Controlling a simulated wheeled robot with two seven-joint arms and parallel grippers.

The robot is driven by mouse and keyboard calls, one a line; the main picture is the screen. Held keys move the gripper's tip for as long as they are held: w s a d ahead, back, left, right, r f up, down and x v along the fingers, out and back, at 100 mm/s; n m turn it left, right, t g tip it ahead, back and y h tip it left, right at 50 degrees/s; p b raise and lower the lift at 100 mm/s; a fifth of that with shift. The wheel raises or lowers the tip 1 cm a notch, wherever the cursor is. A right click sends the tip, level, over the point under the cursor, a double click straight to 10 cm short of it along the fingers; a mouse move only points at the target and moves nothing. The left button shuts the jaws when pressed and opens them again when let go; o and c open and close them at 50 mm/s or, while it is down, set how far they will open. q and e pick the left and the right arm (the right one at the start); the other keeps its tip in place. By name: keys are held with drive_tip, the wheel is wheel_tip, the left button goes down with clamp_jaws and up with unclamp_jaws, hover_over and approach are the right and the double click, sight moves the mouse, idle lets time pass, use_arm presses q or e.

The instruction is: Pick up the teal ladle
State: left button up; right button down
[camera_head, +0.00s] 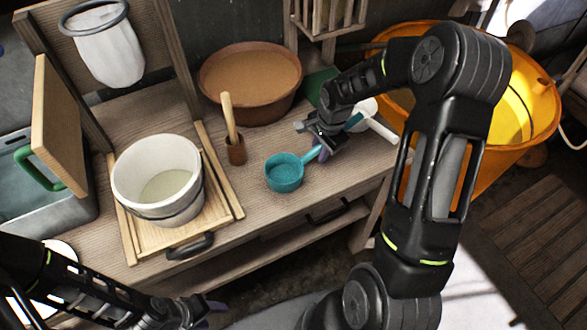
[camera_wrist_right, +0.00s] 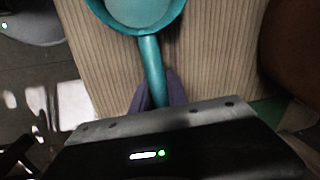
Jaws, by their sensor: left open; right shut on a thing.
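The teal ladle (camera_head: 284,173) is at the right part of the wooden table, its round bowl toward the left and its handle running up to the right. My right gripper (camera_head: 322,148) is shut on the ladle's handle. In the right wrist view the ladle (camera_wrist_right: 151,62) has its bowl at the top, and the purple fingertips (camera_wrist_right: 158,92) lie on both sides of the handle. I cannot tell whether the bowl touches the table. My left gripper (camera_head: 205,305) is open and empty at the bottom, in front of the table.
A white bucket (camera_head: 125,183) stands on a wooden frame (camera_head: 225,200) left of the ladle. A small wooden cup with a stick (camera_head: 236,150) and a brown bowl (camera_head: 215,85) stand behind. An orange tub (camera_head: 545,110) is at the right. A white cloth bag (camera_head: 105,55) hangs at upper left.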

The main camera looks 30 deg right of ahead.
drive_tip(key=shift+r, duration=0.1)
wheel_tip(320, 180, up, 10)
drive_tip(key=shift+f+b, duration=0.1)
drive_tip(key=shift+b, duration=0.8)
use_arm(q)
drive_tip(key=shift+w+f, duration=0.1)
drive_tip(key=shift+f, duration=0.65)
use_arm(e)
drive_tip(key=w+a+n+g+y, duration=0.1)
drive_tip(key=w+a+n, duration=0.1)
drive_tip(key=a+n, duration=0.6)
drive_tip(key=w+a+n+g, duration=0.1)
drive_tip(key=a+n, duration=0.7)
drive_tip(key=shift+w+a+n+y, duration=0.3)
drive_tip(key=shift+w+y, duration=0.05)
drive_tip(key=shift+y, duration=0.05)
use_arm(q)
drive_tip(key=shift+c, duration=0.4)
